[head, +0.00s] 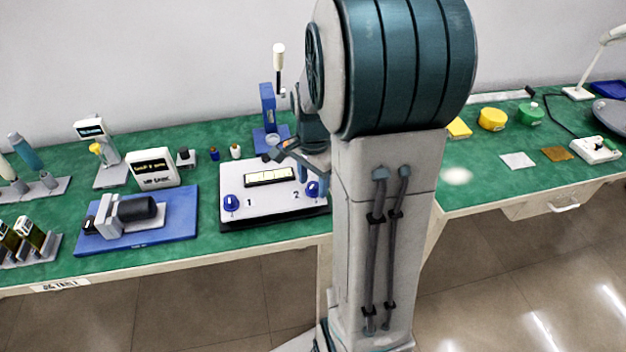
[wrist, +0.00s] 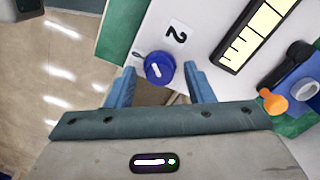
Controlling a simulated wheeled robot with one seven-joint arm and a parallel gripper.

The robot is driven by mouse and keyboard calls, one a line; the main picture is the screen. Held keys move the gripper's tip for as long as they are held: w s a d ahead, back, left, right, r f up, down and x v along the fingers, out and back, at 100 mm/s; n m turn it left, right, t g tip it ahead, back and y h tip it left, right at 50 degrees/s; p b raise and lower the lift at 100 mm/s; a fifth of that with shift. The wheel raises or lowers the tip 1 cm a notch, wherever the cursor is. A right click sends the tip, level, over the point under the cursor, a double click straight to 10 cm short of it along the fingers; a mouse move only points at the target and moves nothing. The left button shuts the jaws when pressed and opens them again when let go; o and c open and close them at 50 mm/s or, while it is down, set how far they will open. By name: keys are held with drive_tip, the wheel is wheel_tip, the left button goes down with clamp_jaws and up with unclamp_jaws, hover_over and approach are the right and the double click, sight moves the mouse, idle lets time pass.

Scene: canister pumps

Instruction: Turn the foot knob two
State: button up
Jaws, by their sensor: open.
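The white panel (head: 262,208) on the green bench carries two blue knobs and a yellow scale window. Knob two (head: 312,189) is at its right, beside the printed 2, partly hidden by my arm. In the wrist view, knob two (wrist: 159,68) is a round blue knob with a white pointer mark. My gripper (wrist: 160,74) is open, with one blue finger on each side of knob two near the fingertips; I cannot tell whether they touch it. Knob one (head: 231,203) is at the panel's left, clear of the gripper.
A blue stand with a white-topped lever (head: 268,105) is behind the panel. A blue base with a black motor (head: 140,209) lies to its left. A white display box (head: 154,167) and small bottles stand behind. My arm hides the bench to the right of the panel.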

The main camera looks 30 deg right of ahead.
drive_tip(key=c, duration=1)
drive_tip(key=shift+n, duration=0.3)
drive_tip(key=n, duration=0.3)
drive_tip(key=shift+n, duration=1.9)
drive_tip(key=o, duration=1)
